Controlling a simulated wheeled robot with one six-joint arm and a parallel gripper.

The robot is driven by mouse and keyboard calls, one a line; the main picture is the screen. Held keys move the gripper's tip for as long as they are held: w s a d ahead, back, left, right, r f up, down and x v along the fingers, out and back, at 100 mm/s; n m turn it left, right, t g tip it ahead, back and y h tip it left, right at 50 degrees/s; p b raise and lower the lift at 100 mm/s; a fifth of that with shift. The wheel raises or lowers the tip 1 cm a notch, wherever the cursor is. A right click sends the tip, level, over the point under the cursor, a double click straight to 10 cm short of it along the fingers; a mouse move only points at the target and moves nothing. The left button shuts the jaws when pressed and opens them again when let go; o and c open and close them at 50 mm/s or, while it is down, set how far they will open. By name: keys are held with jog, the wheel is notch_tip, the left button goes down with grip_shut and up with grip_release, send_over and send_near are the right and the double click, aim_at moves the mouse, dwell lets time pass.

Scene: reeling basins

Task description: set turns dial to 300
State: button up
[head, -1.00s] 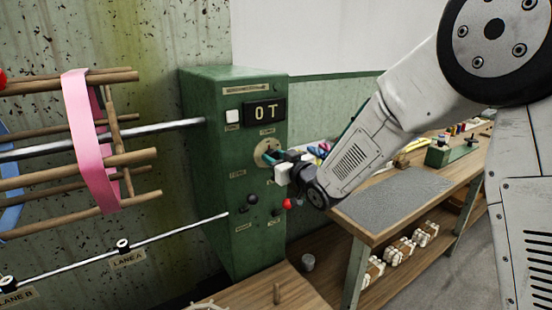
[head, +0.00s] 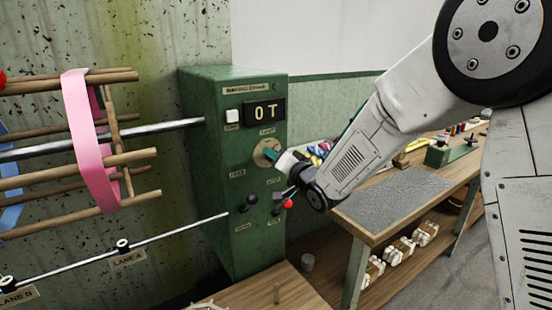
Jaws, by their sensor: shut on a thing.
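The turns dial (head: 261,158) is a round tan plate on the front of the green machine box (head: 210,150), below a black display (head: 265,112) that reads "0 T". My gripper (head: 272,155) is at the dial, shut on its knob. The knob is mostly hidden by the fingers, and I cannot read any dial marks.
Dark knobs and a red knob (head: 287,204) sit lower on the panel, close below my gripper. A white button (head: 232,116) is left of the display. A wooden reel with a pink skein (head: 85,140) stands left; a workbench (head: 370,232) stands right.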

jog(key=shift+m, duration=0.7)
jog(key=o, duration=1)
jog(key=v, duration=0.7)
jog(key=shift+s+d, duration=0.25)
